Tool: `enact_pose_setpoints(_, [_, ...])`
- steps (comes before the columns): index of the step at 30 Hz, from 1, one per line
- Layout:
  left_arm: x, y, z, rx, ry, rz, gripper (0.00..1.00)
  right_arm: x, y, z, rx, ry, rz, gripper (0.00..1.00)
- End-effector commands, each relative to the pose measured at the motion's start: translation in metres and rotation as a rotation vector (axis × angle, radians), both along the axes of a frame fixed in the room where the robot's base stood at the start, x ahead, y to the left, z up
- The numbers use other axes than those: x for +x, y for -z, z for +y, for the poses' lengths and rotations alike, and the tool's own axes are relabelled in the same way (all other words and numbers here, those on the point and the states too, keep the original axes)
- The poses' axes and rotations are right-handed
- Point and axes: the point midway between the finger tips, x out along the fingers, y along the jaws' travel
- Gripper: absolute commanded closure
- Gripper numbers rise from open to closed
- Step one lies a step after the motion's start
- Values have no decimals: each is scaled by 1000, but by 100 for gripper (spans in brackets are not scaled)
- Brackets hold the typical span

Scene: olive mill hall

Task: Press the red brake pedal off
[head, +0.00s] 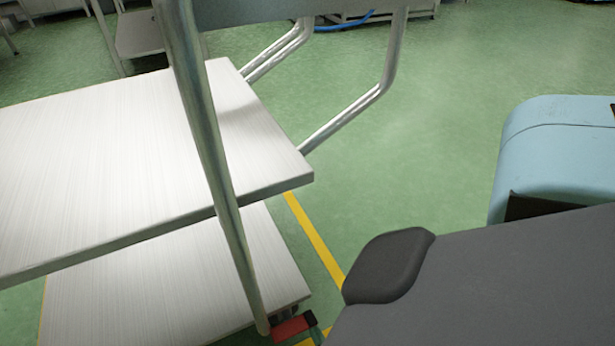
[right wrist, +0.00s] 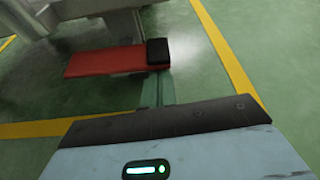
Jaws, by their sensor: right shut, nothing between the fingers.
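The red brake pedal (head: 291,328) shows at the bottom of the head view, low by the foot of the steel tube at the trolley's corner. In the right wrist view the pedal (right wrist: 105,61) is a flat red bar with a black block (right wrist: 158,51) at its right end. My right gripper (right wrist: 159,76) is shut and empty, its narrow fingers pointing at the black end. The fingertips overlap that end in the picture; I cannot tell whether they touch. In the head view only a small piece of the fingers shows beside the pedal. My left gripper is out of view.
The trolley has a pale upper shelf (head: 110,165) and a lower shelf (head: 150,285), with a steel tube (head: 212,150) in front. A yellow line (head: 315,240) runs along the green floor (head: 440,110), which is open beyond the trolley.

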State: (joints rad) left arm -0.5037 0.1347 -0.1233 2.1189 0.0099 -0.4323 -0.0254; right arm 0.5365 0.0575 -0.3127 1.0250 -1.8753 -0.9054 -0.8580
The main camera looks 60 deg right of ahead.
Motion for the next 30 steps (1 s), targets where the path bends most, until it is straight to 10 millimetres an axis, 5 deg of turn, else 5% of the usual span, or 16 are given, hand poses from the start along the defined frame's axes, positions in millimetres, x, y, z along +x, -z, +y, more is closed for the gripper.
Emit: enact_pose_setpoints(30, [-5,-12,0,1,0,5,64,-1,-17,1,-54,0,27,100])
